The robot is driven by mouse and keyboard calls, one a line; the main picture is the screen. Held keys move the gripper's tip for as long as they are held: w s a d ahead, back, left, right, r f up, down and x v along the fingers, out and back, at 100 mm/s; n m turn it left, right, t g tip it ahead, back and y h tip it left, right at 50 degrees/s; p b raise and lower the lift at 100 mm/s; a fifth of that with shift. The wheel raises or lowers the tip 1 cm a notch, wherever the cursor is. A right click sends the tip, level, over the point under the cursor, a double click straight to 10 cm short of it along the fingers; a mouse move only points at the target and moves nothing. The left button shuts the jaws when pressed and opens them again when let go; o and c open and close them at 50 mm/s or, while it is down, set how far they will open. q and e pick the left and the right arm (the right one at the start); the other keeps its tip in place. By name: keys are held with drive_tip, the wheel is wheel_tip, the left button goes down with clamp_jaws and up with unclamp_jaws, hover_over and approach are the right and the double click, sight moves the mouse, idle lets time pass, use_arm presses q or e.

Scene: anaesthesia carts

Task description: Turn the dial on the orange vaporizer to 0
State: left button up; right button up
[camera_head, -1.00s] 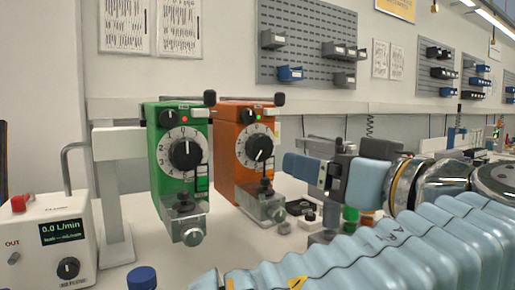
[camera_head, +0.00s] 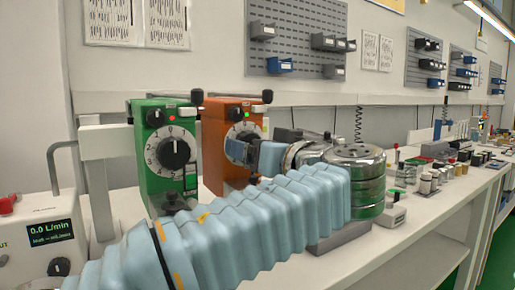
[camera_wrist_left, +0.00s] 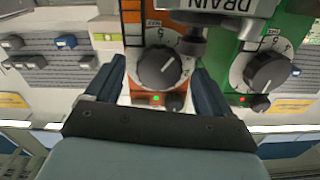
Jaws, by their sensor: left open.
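The orange vaporizer (camera_head: 213,140) stands on the bench to the right of the green vaporizer (camera_head: 150,180). Its dial (camera_head: 243,132) is partly hidden by my left gripper (camera_head: 238,152) in the head view. In the left wrist view, which is upside down, the orange vaporizer's black dial knob (camera_wrist_left: 158,68) on a white scale shows between the two dark blue fingers of my left gripper (camera_wrist_left: 156,78). The fingers are open, one on each side of the knob; contact cannot be told. A small green light (camera_wrist_left: 155,98) glows on the orange vaporizer. My right gripper is not in view.
The green vaporizer's dial (camera_wrist_left: 266,71) is close beside my left gripper. A flow meter box (camera_head: 42,235) stands at the left of the bench. Small items (camera_head: 430,180) line the bench to the right. A pegboard with bins (camera_head: 298,38) hangs on the wall.

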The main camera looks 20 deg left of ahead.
use_arm(q)
drive_tip(key=c, duration=1.1)
drive_tip(key=shift+o, duration=0.2)
drive_tip(key=shift+m, duration=0.3)
drive_tip(key=shift+m+b, duration=0.3)
drive_tip(key=shift+m, duration=0.8)
drive_tip(key=shift+m+y, duration=0.3)
drive_tip(key=shift+m, duration=1.6)
drive_tip(key=o, duration=1.1)
drive_tip(key=shift+c, duration=0.2)
